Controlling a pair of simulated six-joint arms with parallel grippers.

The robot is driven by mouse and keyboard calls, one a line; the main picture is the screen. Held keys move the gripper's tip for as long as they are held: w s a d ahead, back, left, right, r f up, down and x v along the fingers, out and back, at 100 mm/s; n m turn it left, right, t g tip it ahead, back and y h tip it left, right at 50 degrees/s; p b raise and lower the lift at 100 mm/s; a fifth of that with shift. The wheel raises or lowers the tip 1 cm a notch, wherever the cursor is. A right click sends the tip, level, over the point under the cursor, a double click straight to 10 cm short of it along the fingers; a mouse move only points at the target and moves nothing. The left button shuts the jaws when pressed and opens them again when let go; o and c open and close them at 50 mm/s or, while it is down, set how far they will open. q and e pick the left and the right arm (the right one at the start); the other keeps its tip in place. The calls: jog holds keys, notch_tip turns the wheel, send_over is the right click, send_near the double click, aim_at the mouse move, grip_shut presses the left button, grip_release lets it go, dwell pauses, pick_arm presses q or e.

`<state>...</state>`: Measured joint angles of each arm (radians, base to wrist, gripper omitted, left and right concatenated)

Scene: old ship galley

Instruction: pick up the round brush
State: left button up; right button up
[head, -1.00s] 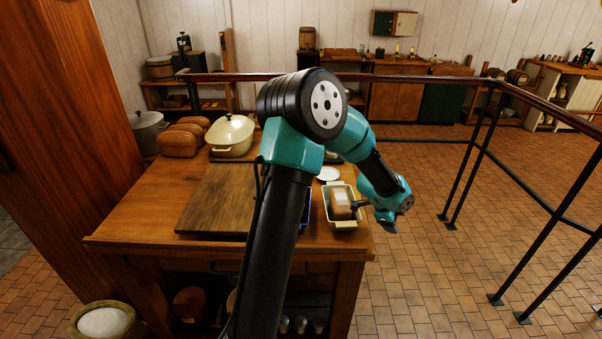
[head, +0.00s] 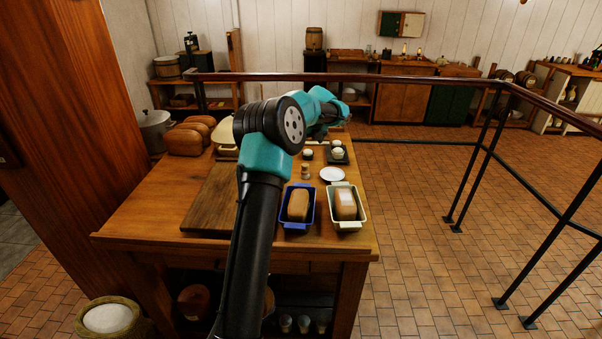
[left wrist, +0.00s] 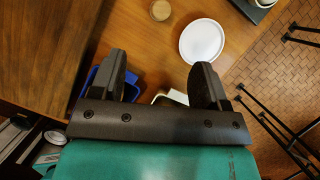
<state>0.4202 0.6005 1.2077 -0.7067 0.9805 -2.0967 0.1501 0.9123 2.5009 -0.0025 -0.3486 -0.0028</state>
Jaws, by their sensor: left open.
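A small round light-brown thing (head: 305,170) stands on the table behind the blue tin; I take it for the round brush. In the left wrist view a round beige top (left wrist: 160,10) at the upper edge appears to be the same thing. My left gripper (left wrist: 160,68) is open, with nothing between its fingers, and the round thing lies beyond the fingertips. In the head view my left arm reaches over the table toward its back, and its fingers are hidden there. My right gripper is not in view.
A white plate (head: 332,174) lies right of the round thing. A blue tin (head: 297,225) and a cream tin (head: 347,226) hold loaves in front. Small dark dishes (head: 338,159) sit behind. A cutting board (head: 208,205) is at left; a railing (head: 420,79) runs beyond.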

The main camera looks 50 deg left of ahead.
aim_at(306, 165)
pick_arm(q)
jog(key=shift+f, duration=0.15)
jog(key=x, duration=1.2)
jog(key=shift+w, duration=0.1)
jog(key=shift+f, duration=0.1)
jog(key=x, duration=0.3)
jog(key=shift+d+f, duration=0.2)
jog(key=shift+f, duration=0.3)
jog(key=shift+w+a+f, duration=0.1)
jog(key=shift+a+f, duration=0.15)
jog(key=shift+f, duration=0.3)
jog(key=shift+c, duration=0.4)
jog(key=c, duration=1)
